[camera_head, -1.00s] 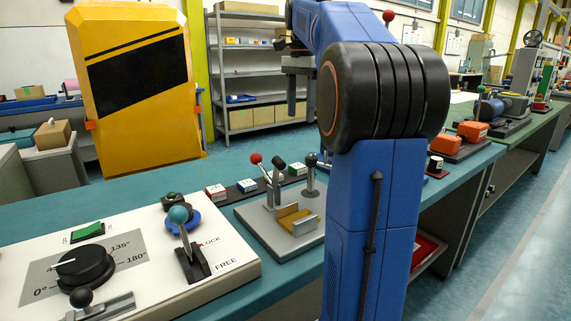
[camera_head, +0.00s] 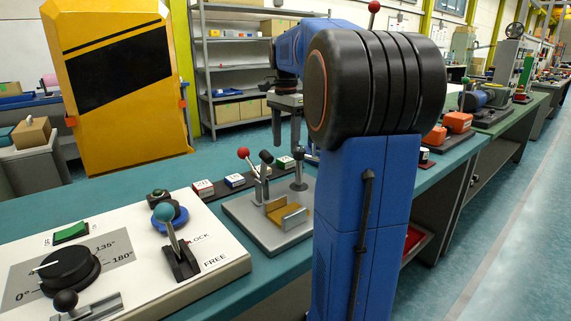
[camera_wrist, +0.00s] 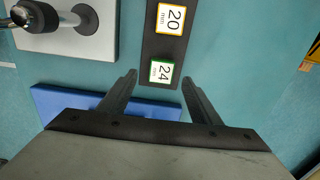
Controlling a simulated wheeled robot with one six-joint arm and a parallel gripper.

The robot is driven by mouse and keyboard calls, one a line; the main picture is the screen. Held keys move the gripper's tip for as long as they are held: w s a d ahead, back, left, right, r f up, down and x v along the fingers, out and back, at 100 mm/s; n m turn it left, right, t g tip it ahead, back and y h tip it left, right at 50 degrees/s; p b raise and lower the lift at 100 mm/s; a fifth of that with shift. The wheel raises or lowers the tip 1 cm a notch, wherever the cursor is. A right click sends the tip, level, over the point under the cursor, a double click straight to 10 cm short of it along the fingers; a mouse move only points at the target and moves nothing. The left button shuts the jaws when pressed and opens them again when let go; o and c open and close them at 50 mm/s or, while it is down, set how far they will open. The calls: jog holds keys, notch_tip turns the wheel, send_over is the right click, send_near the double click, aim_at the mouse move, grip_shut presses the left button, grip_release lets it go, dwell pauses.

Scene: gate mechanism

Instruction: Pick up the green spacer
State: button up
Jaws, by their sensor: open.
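The green spacer (camera_wrist: 161,72) is a small block with a green-edged white label reading 24. It sits at the end of a dark strip (camera_wrist: 164,46) on the bench. In the head view the green spacer (camera_head: 285,162) shows near the strip's far end, behind the clamp fixture. My gripper (camera_wrist: 159,77) is open and empty. In the wrist view its two fingers lie on either side of the green spacer in the picture, with gaps on both sides. In the head view my gripper (camera_head: 288,128) hangs over the bench; whether the fingertips reach the spacer's height is unclear.
An orange-edged spacer labelled 20 (camera_wrist: 171,18) stands on the strip beside the green one. Blue (camera_head: 235,180) and red (camera_head: 203,189) spacers sit nearer. The clamp fixture (camera_head: 262,228) stands close by. A blue flat thing (camera_wrist: 60,103) lies under my fingers' left side.

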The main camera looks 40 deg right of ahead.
aim_at(286, 159)
jog(key=shift+w+d+f, duration=0.15)
jog(key=shift+f, duration=2.5)
jog(key=shift+c, duration=0.4)
jog(key=c, duration=1.1)
jog(key=shift+c, duration=0.2)
jog(key=shift+r, duration=0.15)
